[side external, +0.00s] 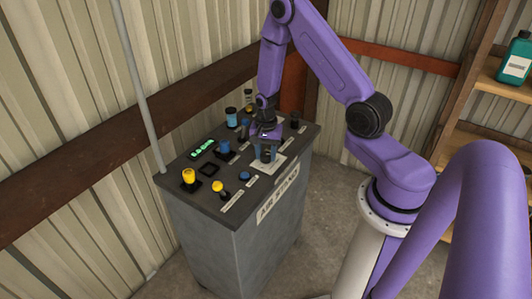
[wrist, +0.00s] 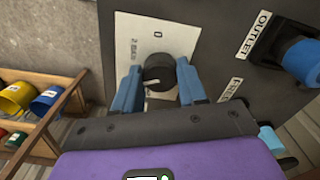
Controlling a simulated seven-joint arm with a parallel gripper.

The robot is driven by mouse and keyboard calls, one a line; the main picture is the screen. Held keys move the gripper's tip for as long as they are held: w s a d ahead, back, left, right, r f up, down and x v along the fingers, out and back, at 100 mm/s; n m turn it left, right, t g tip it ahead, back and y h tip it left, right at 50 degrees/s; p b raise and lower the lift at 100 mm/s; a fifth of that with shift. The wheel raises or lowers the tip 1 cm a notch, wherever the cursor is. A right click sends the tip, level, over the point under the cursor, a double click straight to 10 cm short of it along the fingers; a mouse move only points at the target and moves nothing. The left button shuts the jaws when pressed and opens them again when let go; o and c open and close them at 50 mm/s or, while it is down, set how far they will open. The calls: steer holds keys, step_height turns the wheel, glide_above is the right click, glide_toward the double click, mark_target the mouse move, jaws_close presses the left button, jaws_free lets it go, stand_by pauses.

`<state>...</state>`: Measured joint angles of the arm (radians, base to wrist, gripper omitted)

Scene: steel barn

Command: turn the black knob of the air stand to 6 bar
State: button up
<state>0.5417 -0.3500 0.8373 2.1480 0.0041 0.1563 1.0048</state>
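The black knob (wrist: 158,72) sits on a white dial plate (wrist: 190,32) in the wrist view, with "0" above it and "2 BAR" at its upper left. A pale pointer line on the knob runs toward the left. My gripper (wrist: 159,78) has one blue finger on each side of the knob, very close to it. Whether both fingers press on it cannot be told. In the side view my gripper (side external: 266,150) reaches down over the dial plate (side external: 266,168) on the air stand (side external: 232,210), and it hides the knob. A green display (side external: 202,147) there is too small to read surely.
Yellow knobs (side external: 189,178), a blue button (side external: 244,176) and other fittings crowd the stand top around my gripper. A blue outlet fitting (wrist: 303,60) is to the right in the wrist view. A grey pole (side external: 138,80) stands behind the stand.

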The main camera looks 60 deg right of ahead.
steer(key=shift+c, duration=1.1)
steer(key=shift+n, duration=0.3)
steer(key=n, duration=0.4)
steer(key=shift+n, duration=2.7)
steer(key=o, duration=1.1)
steer(key=shift+c, duration=0.2)
